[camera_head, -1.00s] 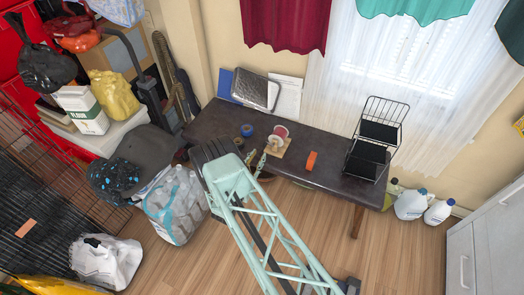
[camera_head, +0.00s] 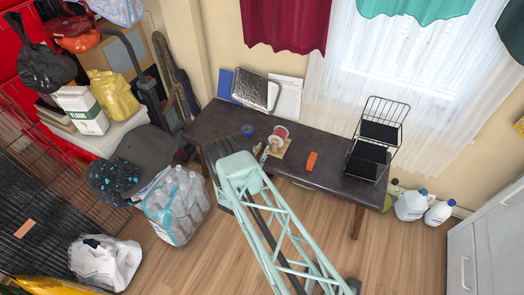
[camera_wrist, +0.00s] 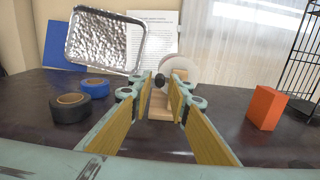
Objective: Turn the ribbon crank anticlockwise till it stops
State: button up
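The ribbon crank is a spool device (camera_head: 274,144) on a light wooden base, on the dark table. In the wrist view its pale reel (camera_wrist: 182,68) stands straight ahead, partly behind my right finger, with the wooden base (camera_wrist: 160,105) below. A small black knob (camera_wrist: 160,80) shows between my fingertips. My gripper (camera_wrist: 161,79) is open, its yellow-padded fingers on either side of the knob with gaps visible. Whether either finger touches the crank I cannot tell. In the head view my gripper (camera_head: 262,151) is just left of the device, partly hidden by the arm.
Black tape (camera_wrist: 70,107) and blue tape (camera_wrist: 94,88) lie left on the table (camera_wrist: 45,85). An orange block (camera_wrist: 265,107) stands right. A metal tray (camera_wrist: 105,40) and a printed sheet (camera_wrist: 154,28) lean behind. A wire rack (camera_head: 375,135) stands at the table's right.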

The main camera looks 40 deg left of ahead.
grip_shut()
jog(key=shift+f+n+b, duration=0.25)
jog(key=shift+n+b, duration=0.15)
jog(key=shift+b, duration=0.5)
jog(key=shift+f+n+b, duration=0.15)
jog(key=shift+n+b, duration=0.35)
jog(key=shift+b, duration=0.1)
jog(key=shift+o, duration=1.6)
grip_release()
jog(key=shift+s, duration=0.1)
